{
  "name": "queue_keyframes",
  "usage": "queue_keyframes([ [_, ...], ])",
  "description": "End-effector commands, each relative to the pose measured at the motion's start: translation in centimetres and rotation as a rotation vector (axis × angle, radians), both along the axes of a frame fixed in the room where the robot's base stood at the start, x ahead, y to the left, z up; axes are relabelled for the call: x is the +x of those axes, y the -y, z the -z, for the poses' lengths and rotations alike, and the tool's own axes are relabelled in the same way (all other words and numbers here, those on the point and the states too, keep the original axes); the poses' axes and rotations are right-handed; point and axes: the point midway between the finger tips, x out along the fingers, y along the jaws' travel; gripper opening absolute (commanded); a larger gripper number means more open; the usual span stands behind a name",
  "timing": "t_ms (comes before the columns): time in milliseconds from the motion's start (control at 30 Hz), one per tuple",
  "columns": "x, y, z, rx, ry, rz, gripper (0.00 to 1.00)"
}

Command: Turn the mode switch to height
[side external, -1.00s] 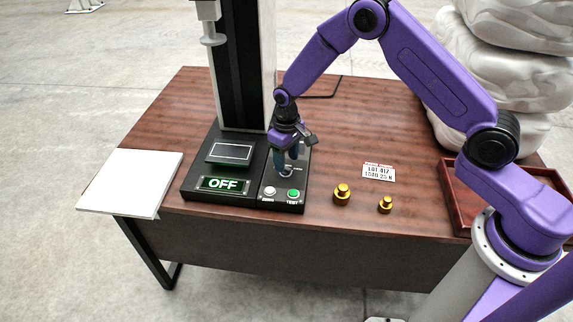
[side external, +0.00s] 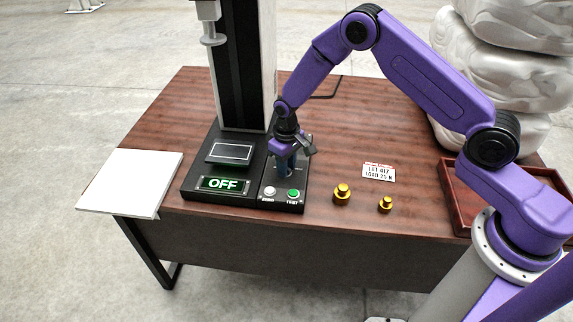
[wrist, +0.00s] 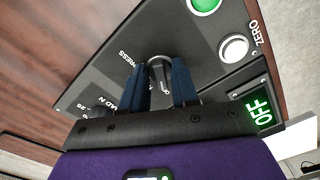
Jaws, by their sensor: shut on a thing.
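The mode switch (wrist: 158,75) is a dark knob on the black control panel (wrist: 110,65). In the wrist view it sits between the two blue fingertips of my gripper (wrist: 166,80), which is shut on it. Labels reading "PRESS" and partly "AD N" show beside it; no height label is readable. In the side view my gripper (side external: 286,172) points down at the panel and hides the switch. The display (side external: 222,184) reads OFF in green.
A white button (side external: 269,191) and a green button (side external: 293,194) sit just in front of my gripper. Two brass weights (side external: 342,194) (side external: 385,204) and a label card (side external: 379,172) lie to the right. The tall column (side external: 243,65) stands behind left.

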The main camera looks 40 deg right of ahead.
Motion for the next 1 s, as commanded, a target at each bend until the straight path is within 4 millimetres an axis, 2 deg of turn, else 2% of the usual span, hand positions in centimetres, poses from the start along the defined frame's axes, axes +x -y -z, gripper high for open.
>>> queue_keyframes([
  [367, -0.06, -0.06, -0.03, 0.000, -0.002, 0.150, 0.00],
  [1000, 0.01, -0.28, -0.07, 0.000, -0.001, 0.730, 0.00],
])
